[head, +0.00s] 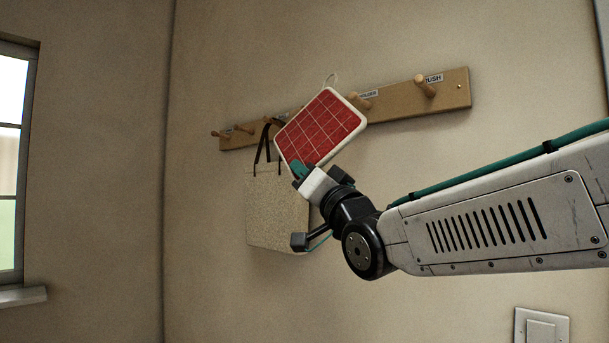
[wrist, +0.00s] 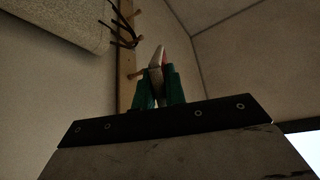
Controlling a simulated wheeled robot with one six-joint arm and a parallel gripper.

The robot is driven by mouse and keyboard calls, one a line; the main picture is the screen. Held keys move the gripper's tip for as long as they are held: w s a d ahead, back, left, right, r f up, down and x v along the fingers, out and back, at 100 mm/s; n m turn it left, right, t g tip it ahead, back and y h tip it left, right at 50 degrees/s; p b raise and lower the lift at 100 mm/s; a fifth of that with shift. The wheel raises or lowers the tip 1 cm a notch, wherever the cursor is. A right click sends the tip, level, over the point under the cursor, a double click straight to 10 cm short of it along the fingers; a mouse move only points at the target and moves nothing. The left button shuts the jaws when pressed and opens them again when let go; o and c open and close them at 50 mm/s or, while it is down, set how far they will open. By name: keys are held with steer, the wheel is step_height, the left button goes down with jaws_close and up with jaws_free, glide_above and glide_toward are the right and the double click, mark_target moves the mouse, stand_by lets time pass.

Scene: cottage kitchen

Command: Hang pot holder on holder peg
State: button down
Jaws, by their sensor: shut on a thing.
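The pot holder (head: 322,127) is a red quilted square with pale grid lines and a white edge, tilted in the head view. Its pale loop (head: 332,79) sticks up from the top edge, apart from the peg labelled HOLDER. My gripper (head: 299,170) is shut on the lower left corner. In the wrist view the pot holder (wrist: 158,58) shows nearly edge-on between my gripper's teal fingers (wrist: 159,88); the loop cannot be made out there. The wooden holder peg (head: 359,100) shows just right of the pot holder, which covers part of the rail.
The wooden rail (head: 400,102) carries several pegs, including the brush peg (head: 425,86) at right. A beige bag (head: 266,205) hangs by dark straps behind the pot holder and my gripper. A window (head: 12,160) is at left, a wall switch (head: 541,328) lower right.

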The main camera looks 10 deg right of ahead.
steer(key=w+d+f, duration=0.2)
steer(key=w+d, duration=0.5)
steer(key=d, duration=0.2)
steer(key=shift+d, duration=0.25)
stand_by(1.1)
stand_by(0.6)
steer(key=c, duration=1.4)
jaws_free()
steer(key=shift+o, duration=0.2)
